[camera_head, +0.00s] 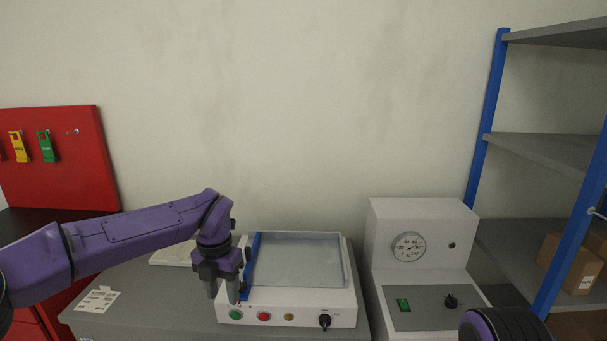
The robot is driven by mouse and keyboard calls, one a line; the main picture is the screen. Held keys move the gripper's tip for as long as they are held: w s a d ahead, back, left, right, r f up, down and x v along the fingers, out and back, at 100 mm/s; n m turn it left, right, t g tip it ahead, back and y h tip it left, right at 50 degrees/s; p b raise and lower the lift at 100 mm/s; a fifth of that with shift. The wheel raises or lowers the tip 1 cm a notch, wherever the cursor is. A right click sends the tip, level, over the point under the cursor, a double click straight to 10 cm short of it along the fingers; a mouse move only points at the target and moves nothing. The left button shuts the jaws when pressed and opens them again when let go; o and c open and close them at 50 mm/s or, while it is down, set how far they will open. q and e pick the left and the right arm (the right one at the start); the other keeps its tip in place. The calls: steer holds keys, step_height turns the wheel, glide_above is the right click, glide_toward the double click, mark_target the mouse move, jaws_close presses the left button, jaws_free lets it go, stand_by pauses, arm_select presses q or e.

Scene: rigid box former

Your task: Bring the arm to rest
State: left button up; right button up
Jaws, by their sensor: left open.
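My left arm comes in from the left, purple and dark grey. Its gripper (224,292) points down at the left front corner of the white box former (345,311), by the machine's blue side strip (251,268). The gripper is open, and I see nothing held between its fingers. Whether it touches the machine I cannot tell. Of my right arm only a purple and black rounded part shows at the bottom right edge; its gripper is out of view.
The former stands on a grey bench (150,315) with a paper card (97,301). A white gauge unit (425,225) stands to its right. A blue-post shelf (487,105) with cardboard boxes (573,263) is at far right. A red tool board (60,175) is at left.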

arm_select(q)
steer(key=s+a+f+m+t+y, duration=0.25)
steer(key=f+m, duration=0.25)
steer(key=f, duration=0.3)
steer(key=s+a+f+m+t+y+b, duration=0.1)
steer(key=s+f+m+t, duration=0.1)
steer(key=s+f+m, duration=0.45)
steer(key=a+f+m+t+y, duration=0.1)
steer(key=f+m+t+y, duration=0.2)
steer(key=f, duration=0.6)
steer(key=s+a+f+m+g+h, duration=0.1)
steer(key=s+a+f+m, duration=0.1)
steer(key=s, duration=0.7)
steer(key=s+a+f+m+g+h, duration=0.1)
steer(key=s+f+m, duration=0.4)
steer(key=s, duration=0.5)
steer(key=s+a+f+m+g+h+b, duration=0.1)
steer(key=s+a+f+m, duration=0.3)
steer(key=s, duration=0.6)
steer(key=shift+a+f+g, duration=0.4)
steer(key=shift+a+g, duration=0.15)
steer(key=shift+g, duration=0.1)
arm_select(e)
steer(key=shift+s+f, duration=0.25)
steer(key=shift+f, duration=0.25)
steer(key=shift+s+f, duration=0.25)
steer(key=shift+f, duration=0.25)
